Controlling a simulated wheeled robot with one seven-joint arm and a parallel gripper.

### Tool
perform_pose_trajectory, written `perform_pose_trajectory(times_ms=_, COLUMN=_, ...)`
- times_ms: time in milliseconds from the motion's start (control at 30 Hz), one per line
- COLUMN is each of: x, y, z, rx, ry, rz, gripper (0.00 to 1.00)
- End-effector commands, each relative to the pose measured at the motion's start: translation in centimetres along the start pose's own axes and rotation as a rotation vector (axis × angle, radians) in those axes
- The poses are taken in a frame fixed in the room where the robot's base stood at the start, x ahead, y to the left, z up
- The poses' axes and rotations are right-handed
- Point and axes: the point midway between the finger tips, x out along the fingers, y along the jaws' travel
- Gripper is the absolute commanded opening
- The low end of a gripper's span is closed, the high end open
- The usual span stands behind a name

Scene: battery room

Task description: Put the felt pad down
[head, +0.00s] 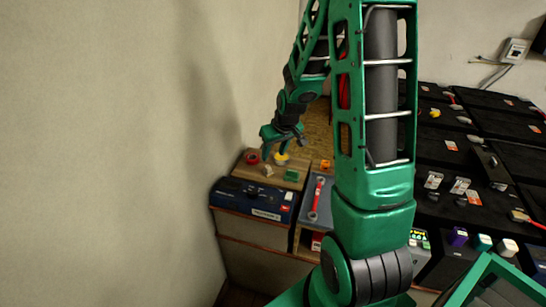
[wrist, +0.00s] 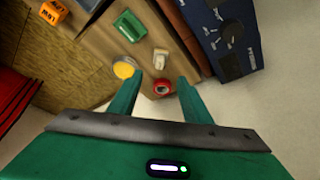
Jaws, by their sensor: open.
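My gripper (head: 277,143) hangs over a wooden surface (head: 240,168) at the wall. In the wrist view my gripper (wrist: 159,88) has its two fingers apart, with nothing held between them. A yellow round piece (wrist: 123,68) lies by the left fingertip; I cannot tell whether they touch. A red ring-like piece (wrist: 162,86) shows between the fingers, close to the right one. A small cream piece (wrist: 160,58) and a green block (wrist: 129,26) lie farther off on the wood. I cannot tell which of these, if any, is the felt pad.
An orange block (wrist: 54,12) marked with letters sits at the wrist view's upper left. A dark blue box (head: 252,200) stands in front of the wooden surface. A red wrench-like tool (head: 316,199) lies to its right. Black battery units (head: 470,150) fill the right side.

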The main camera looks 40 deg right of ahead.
Motion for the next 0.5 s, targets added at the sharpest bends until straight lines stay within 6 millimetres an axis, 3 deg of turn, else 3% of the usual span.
perform_pose_trajectory(times_ms=167, x=-2.1, y=0.2, z=0.8, rx=0.013, ry=-0.019, rz=0.013, gripper=0.44)
perform_pose_trajectory(times_ms=267, x=-4.9, y=0.7, z=2.3, rx=0.036, ry=-0.053, rz=0.035, gripper=0.44)
perform_pose_trajectory(times_ms=500, x=-13.2, y=1.3, z=8.5, rx=0.145, ry=-0.167, rz=0.086, gripper=0.44)
